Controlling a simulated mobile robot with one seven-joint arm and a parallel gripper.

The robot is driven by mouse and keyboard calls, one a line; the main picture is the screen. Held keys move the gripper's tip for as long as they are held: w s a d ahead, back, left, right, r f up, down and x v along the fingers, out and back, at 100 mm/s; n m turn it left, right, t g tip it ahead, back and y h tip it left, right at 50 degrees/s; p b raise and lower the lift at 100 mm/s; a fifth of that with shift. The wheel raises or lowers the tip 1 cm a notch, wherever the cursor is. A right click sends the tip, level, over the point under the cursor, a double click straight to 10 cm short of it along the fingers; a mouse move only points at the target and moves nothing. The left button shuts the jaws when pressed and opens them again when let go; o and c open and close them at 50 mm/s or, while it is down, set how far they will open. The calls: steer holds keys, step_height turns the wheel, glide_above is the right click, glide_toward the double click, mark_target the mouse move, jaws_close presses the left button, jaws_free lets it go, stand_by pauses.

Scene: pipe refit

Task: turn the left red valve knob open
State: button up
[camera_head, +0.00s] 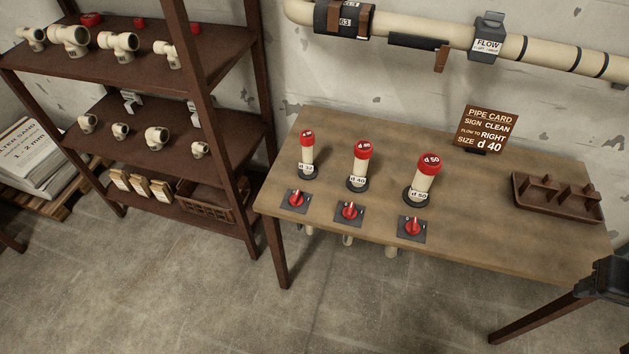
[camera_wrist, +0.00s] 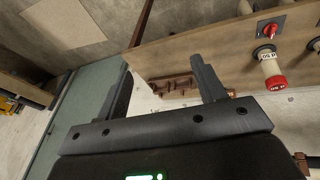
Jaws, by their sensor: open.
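Three red valve knobs on dark square plates sit in a row along the table's front edge. The left red valve knob (camera_head: 296,199) is below the smallest red-capped pipe stub (camera_head: 307,156). The middle knob (camera_head: 349,211) and the right knob (camera_head: 412,227) sit below larger stubs. My gripper is only partly visible at the right edge in the head view, far from the left knob. In the wrist view my gripper (camera_wrist: 168,88) is open with nothing between its fingers. One red knob (camera_wrist: 269,31) shows there at the upper right, apart from the fingers.
The wooden table (camera_head: 480,235) carries a pipe card (camera_head: 486,130) and a brown divided tray (camera_head: 556,197). A wall pipe (camera_head: 545,53) runs above. A shelf (camera_head: 150,128) with pipe fittings stands left of the table. The floor in front (camera_head: 200,300) is clear.

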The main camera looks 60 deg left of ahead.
steer(key=w+a+f+n+g+y, duration=0.1)
steer(key=w+a+f+n, duration=0.15)
steer(key=a, duration=0.35)
steer(key=w+a+f+n+g, duration=0.1)
steer(key=a+f+n, duration=0.25)
steer(key=a, duration=0.35)
steer(key=n+g+y, duration=0.5)
steer(key=n+g, duration=0.4)
steer(key=n, duration=0.5)
glide_toward(296, 195)
steer(key=x, duration=0.8)
steer(key=shift+s+a+f, duration=0.1)
steer(key=shift+s+f, duration=0.05)
steer(key=shift+f, duration=0.05)
steer(key=c, duration=1)
